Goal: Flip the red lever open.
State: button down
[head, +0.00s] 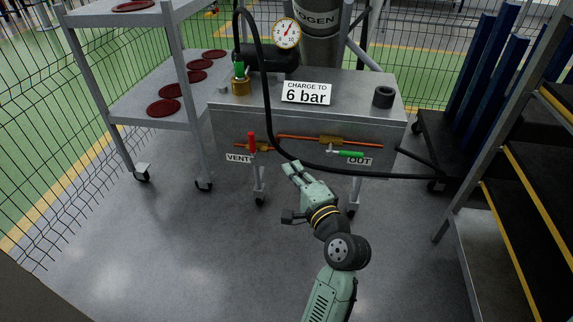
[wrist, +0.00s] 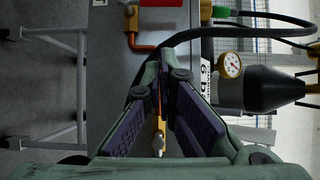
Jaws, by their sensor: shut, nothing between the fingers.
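The red lever (head: 251,142) stands upright on the brass vent valve (head: 262,148), beside the VENT label (head: 238,158) on the cart's front. In the wrist view the red lever (wrist: 160,3) shows only at the top edge, with its brass valve (wrist: 131,18) next to it. My gripper (head: 292,169) is shut and empty, in front of the cart, to the right of the red lever and a little lower, apart from it. In the wrist view the fingers of my gripper (wrist: 167,62) meet near the middle and hide part of the panel.
A green lever (head: 347,153) lies level by the OUT label (head: 360,161). A black hose (head: 385,175) loops across the cart's front. A gauge (head: 287,33) and a 6 bar sign (head: 306,93) are on the cart (head: 225,130). Shelves (head: 115,105) stand left; steps (head: 520,200) stand right.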

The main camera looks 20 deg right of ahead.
aim_at(252, 143)
jog(key=w+a+p, duration=0.2)
jog(key=w+a, duration=0.1)
jog(key=w, duration=0.7)
jog(key=shift+w, duration=0.4)
jog(key=shift+w+r+p, duration=0.1)
jog(key=shift+p, duration=0.2)
jog(key=shift+a+r+n+p, duration=0.1)
jog(key=shift+r+n+p, duration=0.05)
jog(key=shift+n+p, duration=0.2)
